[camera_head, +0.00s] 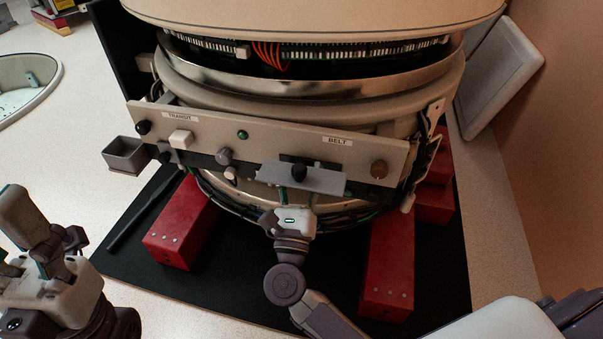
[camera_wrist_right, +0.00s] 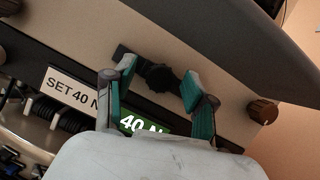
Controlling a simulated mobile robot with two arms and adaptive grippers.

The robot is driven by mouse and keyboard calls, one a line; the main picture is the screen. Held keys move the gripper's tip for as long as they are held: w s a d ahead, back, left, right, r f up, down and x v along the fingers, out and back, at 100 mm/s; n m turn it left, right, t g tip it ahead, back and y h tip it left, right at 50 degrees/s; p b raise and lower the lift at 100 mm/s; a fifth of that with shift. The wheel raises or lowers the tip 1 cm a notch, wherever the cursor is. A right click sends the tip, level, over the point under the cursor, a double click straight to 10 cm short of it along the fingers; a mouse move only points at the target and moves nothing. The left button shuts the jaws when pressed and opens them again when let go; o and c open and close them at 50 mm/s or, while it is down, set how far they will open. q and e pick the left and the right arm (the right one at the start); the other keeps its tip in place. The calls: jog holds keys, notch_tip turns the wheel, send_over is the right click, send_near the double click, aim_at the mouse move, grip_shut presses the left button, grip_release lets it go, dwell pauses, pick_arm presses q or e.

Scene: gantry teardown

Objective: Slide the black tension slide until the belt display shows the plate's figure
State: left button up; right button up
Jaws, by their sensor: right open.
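The black tension slide (camera_wrist_right: 160,77) is a dark knob in a slot on the beige panel. The plate (camera_wrist_right: 72,88) reads "SET 40 N". The green belt display (camera_wrist_right: 135,124) reads "40 N", partly covered by the gripper. In the head view, my right gripper (camera_head: 294,192) is below the panel. My left gripper (camera_head: 45,238) is at lower left, its opening unclear.
A brown knob (camera_head: 379,169) sits right of the slide. Red blocks (camera_head: 181,225) (camera_head: 388,270) stand on the black mat (camera_head: 330,265) below the round gantry.

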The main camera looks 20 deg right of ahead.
jog(key=v, duration=1.2)
jog(key=shift+r, duration=0.1)
